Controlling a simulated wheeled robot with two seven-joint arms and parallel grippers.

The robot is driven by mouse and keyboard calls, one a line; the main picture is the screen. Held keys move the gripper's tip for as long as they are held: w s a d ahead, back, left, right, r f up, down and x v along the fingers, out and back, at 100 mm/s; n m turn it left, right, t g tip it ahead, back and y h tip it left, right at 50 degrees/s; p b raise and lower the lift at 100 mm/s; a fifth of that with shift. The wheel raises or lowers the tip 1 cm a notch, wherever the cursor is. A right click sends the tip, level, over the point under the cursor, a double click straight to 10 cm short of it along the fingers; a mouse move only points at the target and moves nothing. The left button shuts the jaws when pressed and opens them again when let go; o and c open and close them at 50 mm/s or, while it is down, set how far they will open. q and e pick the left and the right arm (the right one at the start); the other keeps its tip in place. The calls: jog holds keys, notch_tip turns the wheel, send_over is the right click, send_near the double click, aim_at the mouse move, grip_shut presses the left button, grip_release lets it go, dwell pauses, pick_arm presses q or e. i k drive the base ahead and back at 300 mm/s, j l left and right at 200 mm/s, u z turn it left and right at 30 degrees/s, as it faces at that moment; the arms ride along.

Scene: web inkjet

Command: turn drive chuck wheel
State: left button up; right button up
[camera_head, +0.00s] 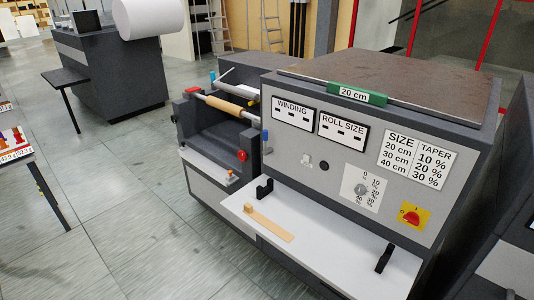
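A grey winding machine fills the middle and right, with a grey front panel (292,137). At its left end is an open roll bay with a tan roller (230,108) across the top. A small round red knob (242,155) sits on the bay's right side. Red parts (193,90) and blue parts are at the roller's ends. I cannot tell for sure which part is the drive chuck wheel. Neither of my grippers is in view.
A white shelf (335,262) juts from the machine front, with a wooden strip (268,223) and black brackets on it. A red switch on a yellow plate (414,216) is at the panel's right. Another dark machine (108,70) stands back left.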

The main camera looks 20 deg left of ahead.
aim_at(242, 156)
jog(key=i+j+z, duration=0.15)
jog(key=j, duration=0.3)
jog(key=i+j+z, duration=0.1)
jog(key=j, duration=0.35)
jog(key=i+j+z, duration=0.15)
jog(key=j, duration=0.3)
jog(key=i+j+z, duration=0.15)
jog(key=j, duration=0.35)
jog(key=j+z, duration=0.1)
jog(key=j, duration=0.4)
